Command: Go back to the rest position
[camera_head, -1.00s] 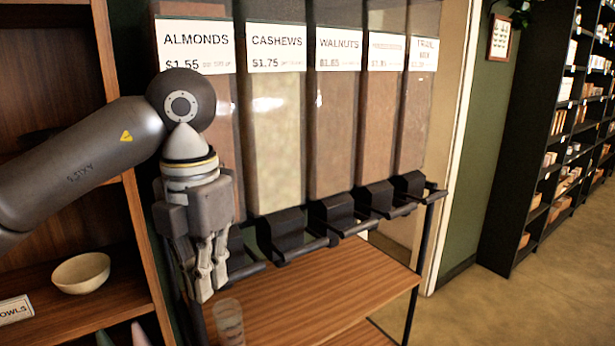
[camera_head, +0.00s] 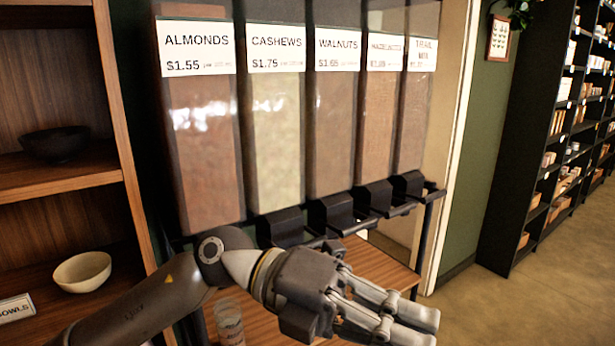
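My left arm comes in from the lower left. My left gripper (camera_head: 408,325) is stretched out to the right, in front of the wooden counter and below the dispensers. Its two fingers point right and lie close together in the picture. The angle does not show whether they are open or shut, and I see nothing held between them. My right gripper is not in view. A clear glass (camera_head: 229,320) stands on the wooden counter (camera_head: 385,268), left of the gripper and partly behind my arm.
Tall nut dispensers with black spouts (camera_head: 338,213) stand behind the counter. At left, a wooden shelf (camera_head: 60,182) holds a dark bowl (camera_head: 55,144) and a cream bowl (camera_head: 82,271). Open floor (camera_head: 520,300) lies at right, before a black stocked shelf (camera_head: 530,170).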

